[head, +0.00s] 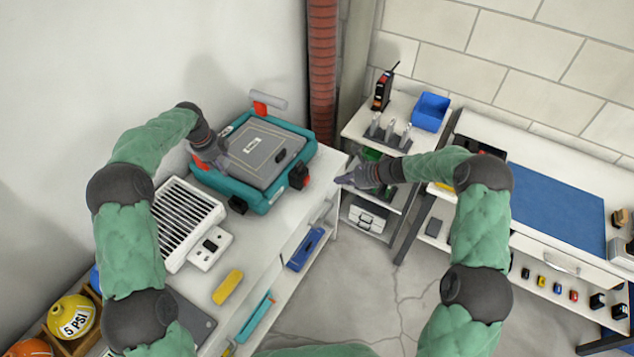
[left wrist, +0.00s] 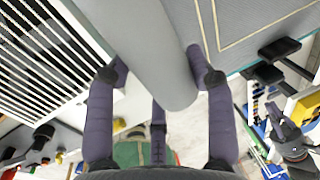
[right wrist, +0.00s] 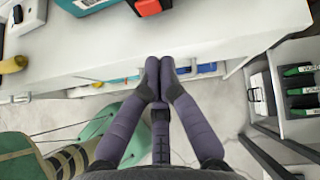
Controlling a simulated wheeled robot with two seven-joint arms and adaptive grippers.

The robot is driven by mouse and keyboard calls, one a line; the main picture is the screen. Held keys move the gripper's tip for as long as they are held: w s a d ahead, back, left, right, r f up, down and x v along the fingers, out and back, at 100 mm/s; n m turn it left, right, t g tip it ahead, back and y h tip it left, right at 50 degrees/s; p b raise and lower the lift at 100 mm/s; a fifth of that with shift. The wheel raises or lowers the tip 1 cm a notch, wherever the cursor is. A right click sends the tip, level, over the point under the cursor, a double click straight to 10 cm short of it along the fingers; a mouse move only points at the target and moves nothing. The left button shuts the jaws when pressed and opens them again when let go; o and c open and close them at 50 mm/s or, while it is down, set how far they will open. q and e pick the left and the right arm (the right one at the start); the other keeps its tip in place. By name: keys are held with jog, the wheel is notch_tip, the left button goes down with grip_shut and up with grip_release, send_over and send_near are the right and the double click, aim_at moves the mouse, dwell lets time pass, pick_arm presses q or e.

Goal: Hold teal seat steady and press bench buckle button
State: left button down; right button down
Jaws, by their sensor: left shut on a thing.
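The teal seat (head: 262,205) with a grey pad (head: 258,150) lies on the white bench. A black buckle with a red button (head: 300,174) sits at its near right corner; a red part shows at the top edge of the right wrist view (right wrist: 150,5). My left gripper (head: 213,155) is at the seat's left side, shut on a grey roller (left wrist: 150,50) that stands between its fingers in the left wrist view. My right gripper (head: 345,181) is off the bench's right end, right of the buckle and apart from it. Its fingertips (right wrist: 160,62) are together and empty.
A white slatted device (head: 187,220) and a yellow block (head: 228,287) are on the bench left of and below the seat. A second grey roller with a red base (head: 262,100) is at the seat's far side. Shelving with a blue bin (head: 431,112) stands at right. Floor shows between.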

aim_at(307, 181)
pick_arm(q)
jog(key=shift+s+f, duration=0.1)
pick_arm(e)
jog(key=s+r+m+h, duration=0.1)
jog(key=s+d+r+m+h, duration=0.1)
jog(key=s+m, duration=0.1)
jog(key=shift+m, duration=0.3)
jog(key=x, duration=0.4)
jog(key=r+x, duration=0.1)
jog(key=x, duration=0.3)
jog(key=w+a+x, duration=0.1)
jog(key=x, duration=0.3)
jog(key=shift+a+r, duration=0.1)
jog(key=shift+r, duration=0.2)
pick_arm(q)
jog(key=shift+d+f, duration=0.1)
pick_arm(e)
jog(key=shift+w+a, duration=0.35)
jog(key=shift+a, duration=0.2)
